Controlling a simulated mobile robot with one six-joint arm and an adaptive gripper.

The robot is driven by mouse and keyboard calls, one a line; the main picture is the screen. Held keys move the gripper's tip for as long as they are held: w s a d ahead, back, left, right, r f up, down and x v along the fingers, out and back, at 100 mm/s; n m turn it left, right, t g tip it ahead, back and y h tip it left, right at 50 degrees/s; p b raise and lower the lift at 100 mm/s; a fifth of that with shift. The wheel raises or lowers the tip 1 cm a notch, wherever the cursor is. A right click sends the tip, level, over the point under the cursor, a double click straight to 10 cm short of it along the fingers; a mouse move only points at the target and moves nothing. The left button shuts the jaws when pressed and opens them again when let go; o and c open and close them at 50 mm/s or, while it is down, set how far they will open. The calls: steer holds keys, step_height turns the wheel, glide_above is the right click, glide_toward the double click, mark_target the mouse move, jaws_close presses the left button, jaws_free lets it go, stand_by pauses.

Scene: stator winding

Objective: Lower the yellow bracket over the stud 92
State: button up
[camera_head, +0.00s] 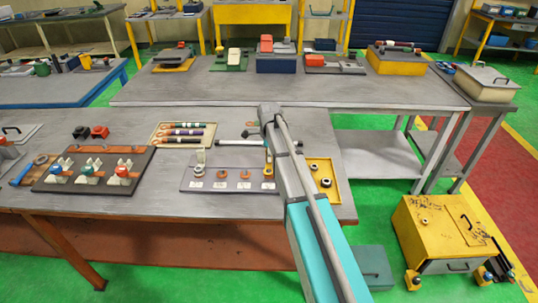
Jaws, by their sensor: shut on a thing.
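A grey board (228,158) on the near table carries a row of studs with white label tags at its front edge. The tags are too small to read, so I cannot tell which stud is 92. A narrow yellow bracket (268,163) stands upright at the right end of the row, close beside my arm. My gripper (262,136) is just above it, small, dark and partly hidden by my arm; it is shut on the bracket. I cannot tell whether the bracket is around its stud or above it. Two copper-coloured studs (233,174) stand bare in the middle.
A pale upright bracket (200,160) stands at the board's left end. A yellow tray (334,188) with dark rings lies right of my arm. A tray of coloured rods (183,133) lies behind left. A dark board with coloured knobs (93,171) is further left.

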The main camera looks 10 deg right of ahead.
steer(key=shift+f+b, duration=0.5)
steer(key=shift+f, duration=0.1)
stand_by(1.0)
steer(key=o, duration=1.2)
steer(key=shift+o, duration=0.2)
steer(key=shift+r, duration=0.15)
step_height(320, 180, up, 7)
steer(key=p, duration=0.7)
steer(key=shift+s, duration=0.1)
